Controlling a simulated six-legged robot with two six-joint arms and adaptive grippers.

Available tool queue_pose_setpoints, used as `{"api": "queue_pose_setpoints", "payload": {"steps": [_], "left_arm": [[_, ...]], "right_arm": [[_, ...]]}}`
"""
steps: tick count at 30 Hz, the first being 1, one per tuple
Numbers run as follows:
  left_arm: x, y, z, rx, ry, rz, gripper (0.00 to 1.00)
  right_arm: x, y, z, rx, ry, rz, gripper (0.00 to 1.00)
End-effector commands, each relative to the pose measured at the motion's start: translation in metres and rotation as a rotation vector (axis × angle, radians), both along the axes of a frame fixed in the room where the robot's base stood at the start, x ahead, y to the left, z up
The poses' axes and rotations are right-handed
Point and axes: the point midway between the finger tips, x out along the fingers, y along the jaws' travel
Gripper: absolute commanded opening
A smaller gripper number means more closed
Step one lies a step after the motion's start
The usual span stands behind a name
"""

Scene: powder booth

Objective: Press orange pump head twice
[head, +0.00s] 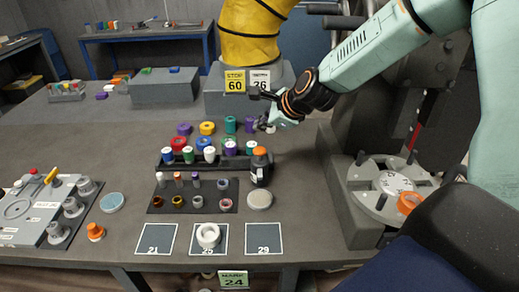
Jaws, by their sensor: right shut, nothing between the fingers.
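A dark bottle (260,170) stands upright on the grey table, with an orange pump head (260,151) on top. It is at the right end of the cap rack, behind a pale round lid (259,199). My right gripper (264,124) comes in from the upper right. It is shut and empty. In the picture it is a little above the pump head, with a gap between them. Its exact height over the bottle is hard to tell. My left gripper is out of view.
A dark rack (172,166) with coloured caps is left of the bottle, and a small vial tray (158,205) is in front. Numbered squares (157,239) line the front edge. A yellow-sleeved post (249,35) stands behind; a round grey fixture (361,174) is at right.

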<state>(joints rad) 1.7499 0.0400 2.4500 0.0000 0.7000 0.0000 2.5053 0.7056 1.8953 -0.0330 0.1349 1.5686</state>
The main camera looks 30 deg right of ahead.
Motion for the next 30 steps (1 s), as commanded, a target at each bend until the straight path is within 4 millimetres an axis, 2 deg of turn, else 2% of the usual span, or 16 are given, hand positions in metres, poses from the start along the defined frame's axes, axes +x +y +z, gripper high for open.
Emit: {"api": "queue_pose_setpoints", "payload": {"steps": [8, 16, 20, 30], "left_arm": [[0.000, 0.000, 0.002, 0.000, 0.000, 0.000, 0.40], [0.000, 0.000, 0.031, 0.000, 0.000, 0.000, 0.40], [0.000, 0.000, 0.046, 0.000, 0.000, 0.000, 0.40], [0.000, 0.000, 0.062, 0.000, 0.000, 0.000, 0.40]], "right_arm": [[0.000, 0.000, 0.001, 0.000, 0.001, 0.000, 0.00], [-0.005, 0.003, 0.015, -0.024, 0.029, 0.019, 0.00], [-0.007, 0.005, 0.023, -0.139, 0.020, 0.123, 0.00], [-0.007, 0.005, 0.031, -0.468, -0.032, 0.426, 0.00]]}}
